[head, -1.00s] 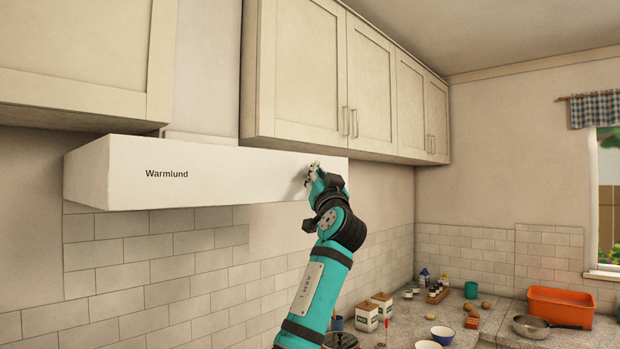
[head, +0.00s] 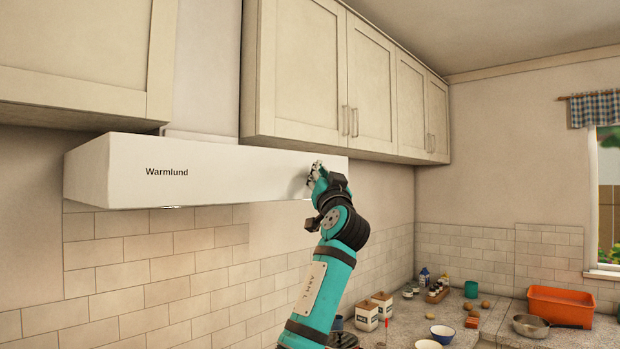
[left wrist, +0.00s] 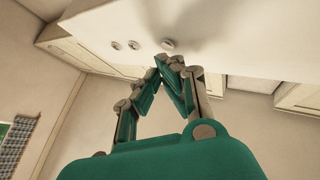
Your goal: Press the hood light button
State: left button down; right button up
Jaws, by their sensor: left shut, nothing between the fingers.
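The white range hood (head: 230,176), marked "Warmlund", hangs on the wall under the cupboards. A lit lamp (head: 172,207) shows at its lower edge. My left gripper (head: 312,172) is shut and empty at the right end of the hood's front face. In the left wrist view the gripper tips (left wrist: 165,59) are close to a round button (left wrist: 167,44) on the white face; I cannot tell whether they touch it. Two more round buttons, one (left wrist: 133,45) and another (left wrist: 116,45), sit to its left. I cannot read which is the light button. My right gripper is not in view.
Cream cupboards (head: 375,88) stand above and to the right of the hood. The counter (head: 400,318) below right holds canisters (head: 367,316), bowls, an orange tub (head: 560,306) and a pan (head: 531,326). The air in front of the hood's left part is free.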

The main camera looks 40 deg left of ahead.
pick_arm(q)
jog(key=shift+d, duration=0.25)
jog(key=shift+s+d+b, duration=0.15)
jog(key=shift+d+b, duration=0.2)
jog(key=shift+d, duration=1.15)
jog(key=shift+s+d+b, duration=0.1)
jog(key=shift+d+b, duration=0.2)
jog(key=shift+d, duration=1.15)
